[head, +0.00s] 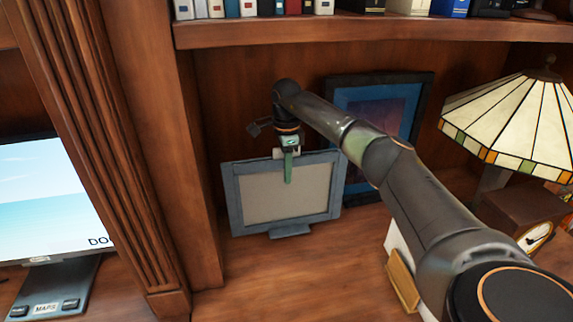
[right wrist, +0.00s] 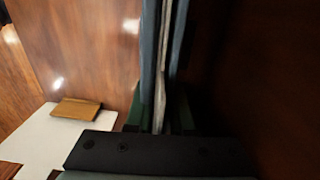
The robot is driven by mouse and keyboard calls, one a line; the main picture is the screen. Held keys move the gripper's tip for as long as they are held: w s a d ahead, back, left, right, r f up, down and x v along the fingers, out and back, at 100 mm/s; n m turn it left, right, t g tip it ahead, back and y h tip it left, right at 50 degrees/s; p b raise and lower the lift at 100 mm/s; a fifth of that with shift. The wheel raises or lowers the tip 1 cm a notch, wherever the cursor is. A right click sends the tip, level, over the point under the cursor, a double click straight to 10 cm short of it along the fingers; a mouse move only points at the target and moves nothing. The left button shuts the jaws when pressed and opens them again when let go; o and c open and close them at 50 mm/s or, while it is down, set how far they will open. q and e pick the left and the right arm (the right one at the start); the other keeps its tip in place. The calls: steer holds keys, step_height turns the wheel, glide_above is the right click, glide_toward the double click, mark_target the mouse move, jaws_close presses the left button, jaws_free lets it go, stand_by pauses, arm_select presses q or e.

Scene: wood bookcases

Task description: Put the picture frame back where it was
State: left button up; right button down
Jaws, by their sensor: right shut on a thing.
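The picture frame (head: 235,200) has a blue-grey border, a blank grey-beige face and a small foot at its bottom. It is upright in the left part of the bookcase niche. My right gripper (head: 288,168) is shut on the middle of its top edge from above. In the right wrist view the frame (right wrist: 148,50) shows edge-on between the two green fingers of the gripper (right wrist: 160,118). The foot is at or just above the shelf; I cannot tell whether it touches. My left gripper is not in view.
A larger dark-blue framed picture (head: 408,98) leans on the back wall, partly behind my arm. A stained-glass lamp (head: 515,115) and a clock (head: 535,237) stand at the right. A monitor (head: 45,195) is left of the wooden post (head: 110,150).

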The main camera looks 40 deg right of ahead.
steer(key=shift+w+f, duration=0.1)
steer(key=shift+f, duration=1.65)
steer(key=c, duration=1.2)
jaws_free()
steer(key=shift+f, duration=0.15)
steer(key=o, duration=0.4)
step_height(320, 180, up, 12)
steer(key=shift+r, duration=0.2)
steer(key=shift+f, duration=0.1)
